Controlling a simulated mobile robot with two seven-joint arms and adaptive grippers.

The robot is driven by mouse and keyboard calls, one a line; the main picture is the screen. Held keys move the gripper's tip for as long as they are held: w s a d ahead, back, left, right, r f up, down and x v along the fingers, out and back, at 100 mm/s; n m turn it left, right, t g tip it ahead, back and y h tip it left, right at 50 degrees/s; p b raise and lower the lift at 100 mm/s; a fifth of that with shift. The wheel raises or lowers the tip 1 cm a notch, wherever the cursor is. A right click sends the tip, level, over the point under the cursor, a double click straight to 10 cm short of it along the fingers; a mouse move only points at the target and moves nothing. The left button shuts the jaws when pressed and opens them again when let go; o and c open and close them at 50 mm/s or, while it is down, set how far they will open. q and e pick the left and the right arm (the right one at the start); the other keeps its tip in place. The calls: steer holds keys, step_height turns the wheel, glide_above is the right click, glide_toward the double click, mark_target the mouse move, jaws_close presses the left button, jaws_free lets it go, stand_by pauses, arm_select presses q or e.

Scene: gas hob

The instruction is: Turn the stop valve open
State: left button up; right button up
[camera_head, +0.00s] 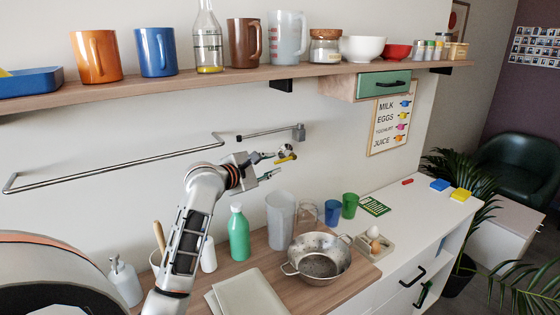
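A metal pipe (120,164) runs along the wall to the left. A short grey bar with an end block (299,132) is above the valve. My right gripper is not in view.
A shelf (150,88) with mugs, bottles and bowls runs above the gripper. The wall between is mostly clear.

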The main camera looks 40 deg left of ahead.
mark_target(278, 162)
arm_select(q)
steer(key=shift+x, duration=2.75)
jaws_close()
